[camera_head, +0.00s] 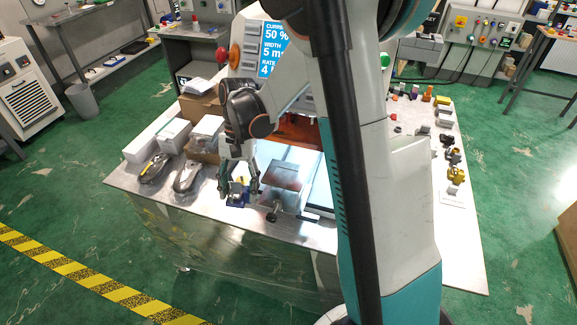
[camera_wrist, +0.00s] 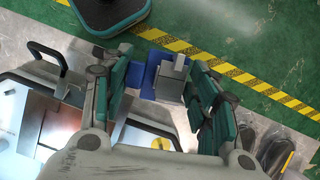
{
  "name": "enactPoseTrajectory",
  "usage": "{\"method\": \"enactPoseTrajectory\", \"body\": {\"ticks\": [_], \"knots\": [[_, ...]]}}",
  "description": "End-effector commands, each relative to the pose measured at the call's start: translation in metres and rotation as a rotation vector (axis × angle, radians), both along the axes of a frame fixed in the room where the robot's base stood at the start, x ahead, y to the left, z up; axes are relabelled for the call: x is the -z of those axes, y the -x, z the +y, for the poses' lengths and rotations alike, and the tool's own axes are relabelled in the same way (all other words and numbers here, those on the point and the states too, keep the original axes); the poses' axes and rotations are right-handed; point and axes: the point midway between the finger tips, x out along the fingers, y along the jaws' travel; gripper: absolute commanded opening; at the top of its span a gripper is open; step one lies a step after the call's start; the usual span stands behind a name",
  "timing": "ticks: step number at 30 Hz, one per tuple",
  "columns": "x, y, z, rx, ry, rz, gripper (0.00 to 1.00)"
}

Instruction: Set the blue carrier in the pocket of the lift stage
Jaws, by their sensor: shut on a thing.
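The blue carrier (camera_wrist: 149,78) sits between the fingers of my gripper (camera_wrist: 158,88) in the wrist view, with a grey metal block (camera_wrist: 172,78) at its side. In the head view the blue carrier (camera_head: 237,188) shows small and partly hidden below my gripper (camera_head: 239,185), over the front edge area of the table. My gripper is shut on the carrier or its grey block; the contact is not clear. A metal plate unit (camera_head: 286,183) with a dark knob stands just right of the gripper. I cannot tell whether it is the lift stage, and no pocket is clear.
A panel (camera_head: 272,48) with text and buttons stands behind my arm. Two dark handheld tools (camera_head: 188,176) and several boxes (camera_head: 172,135) lie left of the gripper. Several small parts (camera_head: 455,155) line the table's right side. My arm hides the table's middle.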

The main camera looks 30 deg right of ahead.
Motion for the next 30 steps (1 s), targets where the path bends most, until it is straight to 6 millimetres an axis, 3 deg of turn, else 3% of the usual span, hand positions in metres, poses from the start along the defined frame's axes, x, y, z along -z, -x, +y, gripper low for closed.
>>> {"method": "enactPoseTrajectory", "body": {"ticks": [1, 12, 18, 25, 30], "knots": [[-0.011, 0.012, -0.001, 0.122, -0.002, -0.001, 0.23], [-0.048, 0.083, 0.009, 1.067, -0.001, -0.002, 0.23], [-0.063, 0.114, 0.014, 1.472, 0.001, -0.002, 0.23], [-0.070, 0.133, 0.017, 1.706, 0.003, -0.001, 0.23], [-0.070, 0.127, 0.007, 1.752, 0.002, 0.001, 0.23]]}}
